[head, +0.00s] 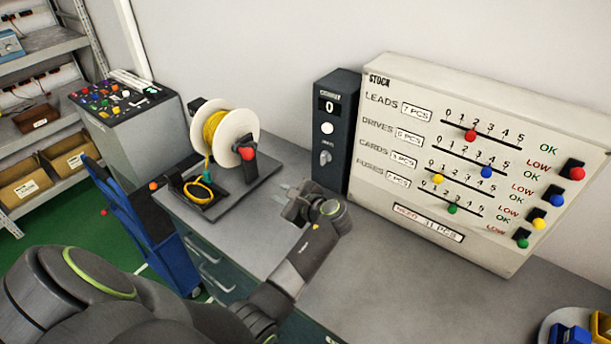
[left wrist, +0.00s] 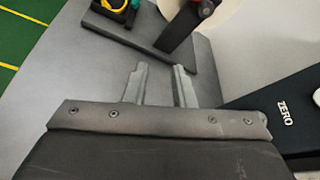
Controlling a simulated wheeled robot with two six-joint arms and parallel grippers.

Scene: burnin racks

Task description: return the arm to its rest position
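My left arm comes in from the lower left in the head view and reaches out over the grey bench (head: 375,285). Its gripper (head: 282,192) is above the bench, between the wire spool stand and the dark counter box. In the left wrist view the two fingers of the left gripper (left wrist: 160,82) stand apart with bare bench between them. It is open and empty. My right gripper is in neither view.
A spool of yellow wire (head: 222,138) stands on a dark base (head: 262,166). The counter box (head: 331,130) and the white stock board (head: 480,160) stand along the wall. A blue cart (head: 165,245) and shelves (head: 55,47) are at left. A round tray (head: 548,322) is at lower right.

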